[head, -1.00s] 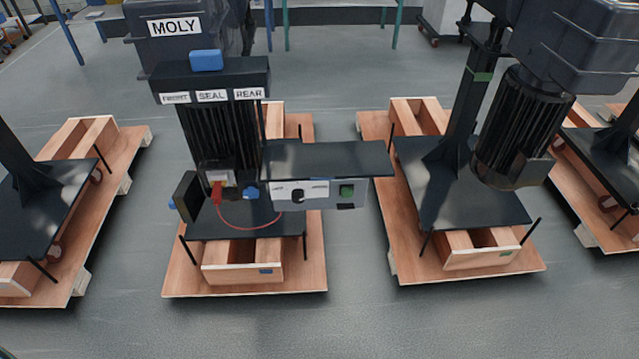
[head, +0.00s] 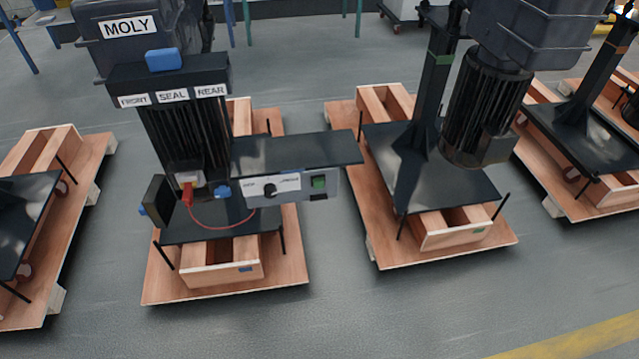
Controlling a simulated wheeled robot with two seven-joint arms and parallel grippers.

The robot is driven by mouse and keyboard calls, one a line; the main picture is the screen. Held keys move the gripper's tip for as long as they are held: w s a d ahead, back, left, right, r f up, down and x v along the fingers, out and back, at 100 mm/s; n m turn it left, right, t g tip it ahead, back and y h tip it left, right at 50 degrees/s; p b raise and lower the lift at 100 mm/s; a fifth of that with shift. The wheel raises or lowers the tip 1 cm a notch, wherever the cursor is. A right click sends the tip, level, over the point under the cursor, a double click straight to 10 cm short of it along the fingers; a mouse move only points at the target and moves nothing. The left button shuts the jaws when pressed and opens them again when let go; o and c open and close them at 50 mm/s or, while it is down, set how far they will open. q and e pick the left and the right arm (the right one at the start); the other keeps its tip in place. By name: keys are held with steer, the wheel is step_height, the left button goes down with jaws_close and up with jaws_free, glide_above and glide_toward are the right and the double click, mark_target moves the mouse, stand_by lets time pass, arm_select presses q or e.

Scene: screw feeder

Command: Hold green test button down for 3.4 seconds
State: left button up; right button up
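The green test button (head: 319,182) is a small green square at the right end of a grey control panel (head: 330,187). The panel sits under a dark flat shelf (head: 300,151) on the MOLY screw feeder (head: 185,130). A black knob (head: 269,190) on a white label is to the left of the button. Nothing touches the button or covers it. Neither of my grippers shows in the head view.
A red plug (head: 187,195) with a red cable hangs left of the panel. A second feeder (head: 480,110) stands on a wooden pallet (head: 385,255) to the right. Grey floor (head: 330,315) is open in front; a yellow line (head: 580,335) crosses it at lower right.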

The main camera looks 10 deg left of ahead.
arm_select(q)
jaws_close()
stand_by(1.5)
